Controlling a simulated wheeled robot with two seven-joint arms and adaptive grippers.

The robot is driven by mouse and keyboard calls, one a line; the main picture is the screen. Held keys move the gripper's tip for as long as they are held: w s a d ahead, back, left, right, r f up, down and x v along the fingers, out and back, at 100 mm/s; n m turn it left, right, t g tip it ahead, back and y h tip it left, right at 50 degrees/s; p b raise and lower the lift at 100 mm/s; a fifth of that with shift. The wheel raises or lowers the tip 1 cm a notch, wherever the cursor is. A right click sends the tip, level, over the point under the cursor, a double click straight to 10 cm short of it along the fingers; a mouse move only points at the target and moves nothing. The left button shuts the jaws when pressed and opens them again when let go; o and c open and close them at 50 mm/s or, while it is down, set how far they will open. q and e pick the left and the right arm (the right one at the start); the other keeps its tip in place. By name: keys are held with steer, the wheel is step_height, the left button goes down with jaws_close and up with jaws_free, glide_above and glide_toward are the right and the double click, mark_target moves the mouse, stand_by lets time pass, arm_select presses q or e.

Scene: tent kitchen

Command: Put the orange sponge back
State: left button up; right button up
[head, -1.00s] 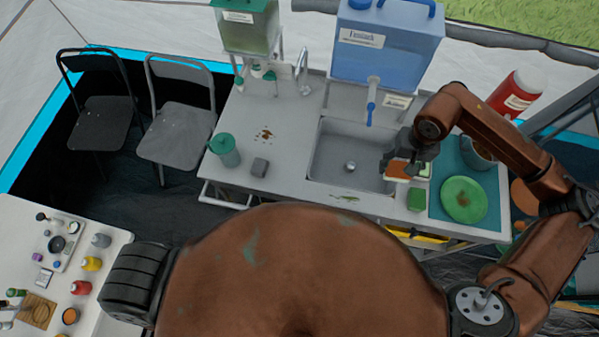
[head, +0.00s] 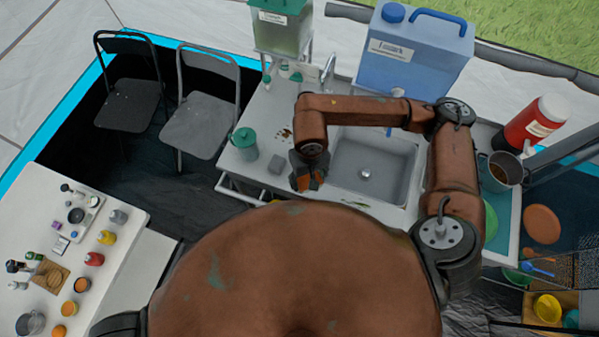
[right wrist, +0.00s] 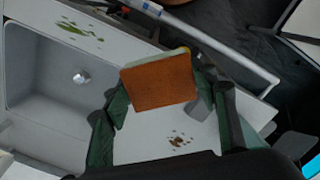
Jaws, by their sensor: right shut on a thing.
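The orange sponge (head: 303,184) is held by my right gripper (head: 306,176) over the counter, left of the sink near its front edge. In the right wrist view the sponge (right wrist: 158,80) shows its flat orange face, with a pale edge behind it. The dark gripper fingers (right wrist: 158,98) stand on both sides of it and are shut on it. The counter shows beyond it; how high it is held is hard to tell. My left gripper is not in view.
The sink (head: 372,165) lies right of the gripper. Brown specks (right wrist: 178,140) and a green smear (right wrist: 80,30) mark the counter. My right arm partly hides the teal mat (head: 507,208).

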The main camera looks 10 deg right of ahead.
steer(key=s+a, duration=0.4)
steer(key=shift+n, duration=0.4)
steer(key=w+d+f+p, duration=0.1)
steer(key=w+f, duration=0.2)
steer(key=w, duration=0.1)
steer(key=w+d+f+p, duration=0.1)
steer(key=w+d+f, duration=0.1)
steer(key=w+f, duration=0.1)
steer(key=w+d+f+p, duration=0.1)
steer(key=w+f+p, duration=0.1)
steer(key=w, duration=0.3)
steer(key=shift+w+d+f, duration=0.15)
steer(key=shift+d+f, duration=0.1)
steer(key=shift+f, duration=0.55)
steer(key=shift+w+f, duration=0.15)
steer(key=shift+f, duration=0.05)
step_height(320, 180, down, 3)
steer(key=shift+w+d+r+p, duration=0.1)
steer(key=shift+w+d+p, duration=0.05)
steer(key=shift+p, duration=0.5)
steer(key=shift+f, duration=0.3)
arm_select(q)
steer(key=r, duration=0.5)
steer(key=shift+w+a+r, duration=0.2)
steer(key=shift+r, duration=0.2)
arm_select(e)
steer(key=shift+f, duration=0.1)
